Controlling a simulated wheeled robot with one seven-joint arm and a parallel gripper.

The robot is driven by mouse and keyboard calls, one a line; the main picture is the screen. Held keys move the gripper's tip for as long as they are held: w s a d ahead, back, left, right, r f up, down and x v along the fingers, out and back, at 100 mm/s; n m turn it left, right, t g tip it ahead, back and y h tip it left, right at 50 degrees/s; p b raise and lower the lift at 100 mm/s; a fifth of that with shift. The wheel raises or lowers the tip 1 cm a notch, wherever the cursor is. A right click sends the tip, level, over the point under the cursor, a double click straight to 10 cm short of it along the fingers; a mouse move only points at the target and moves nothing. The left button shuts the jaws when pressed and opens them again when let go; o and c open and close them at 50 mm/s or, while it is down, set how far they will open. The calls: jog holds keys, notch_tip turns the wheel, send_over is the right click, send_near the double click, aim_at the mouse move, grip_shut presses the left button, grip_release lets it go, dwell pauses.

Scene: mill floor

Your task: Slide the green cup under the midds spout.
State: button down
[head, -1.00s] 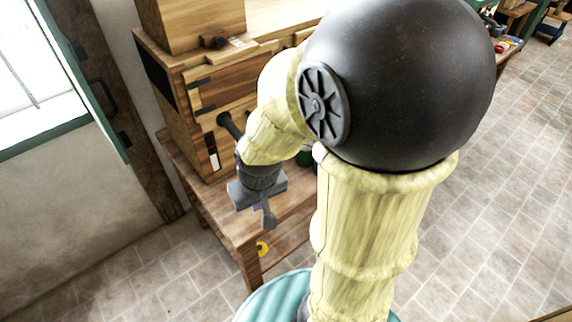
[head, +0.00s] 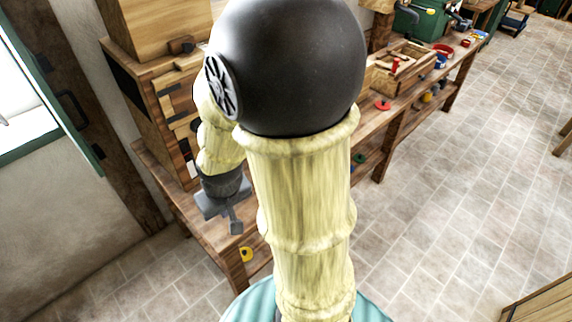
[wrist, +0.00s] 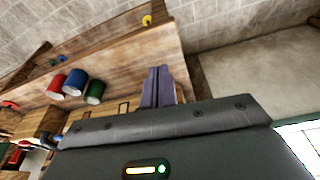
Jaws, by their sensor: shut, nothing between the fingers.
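The green cup (wrist: 94,92) stands on the wooden bench in the wrist view, beside a blue cup (wrist: 75,82) and a red cup (wrist: 57,85). In the head view my arm hides this part of the bench. My gripper (wrist: 157,87) is shut and empty. In the wrist view it is over the bench, to the right of the green cup and apart from it. In the head view my gripper (head: 236,226) hangs near the bench's front left corner. The wooden mill cabinet (head: 150,75) stands behind it. I cannot make out the midds spout.
A yellow ring-like object (head: 246,254) shows by the bench's front leg. Another long bench (head: 400,95) with a wooden tray (head: 402,62) and small coloured items runs along the right. A green-framed window (head: 25,140) is at the left. Tiled floor (head: 465,175) at the right is open.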

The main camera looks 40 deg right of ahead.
jog(key=w+d+f+m+t+b, duration=0.2)
jog(key=d+f, duration=0.2)
jog(key=f, duration=0.3)
jog(key=w+d+f+m+t+y+b, duration=0.1)
jog(key=w+d+f+m+t+b, duration=0.1)
jog(key=f, duration=0.6)
jog(key=w+d+f+m+t+y+b, duration=0.1)
jog(key=w+d+f+m+t+b, duration=0.1)
jog(key=w+d+f+m, duration=0.2)
jog(key=shift+d+f, duration=0.65)
jog(key=shift+f, duration=0.35)
jog(key=shift+d+f, duration=0.6)
jog(key=shift+f, duration=0.35)
jog(key=d+m+t+h, duration=0.1)
jog(key=d+m+t, duration=0.1)
jog(key=d+m+t+h+b, duration=0.1)
jog(key=d+m, duration=0.1)
jog(key=m, duration=0.1)
jog(key=d+f+m+t+h+b, duration=0.1)
jog(key=d+m+t, duration=0.1)
jog(key=d, duration=0.1)
jog(key=shift+w+m+t, duration=0.1)
jog(key=shift+m+t, duration=0.2)
jog(key=s+d+r+m+t+h+b, duration=0.1)
jog(key=s+d+r+m+h, duration=0.1)
jog(key=d+m+h, duration=0.4)
jog(key=shift+s+d+m+t+b, duration=0.3)
jog(key=shift+s+d+m+t, duration=0.1)
jog(key=shift+s+d, duration=0.3)
jog(key=shift+w, duration=0.2)
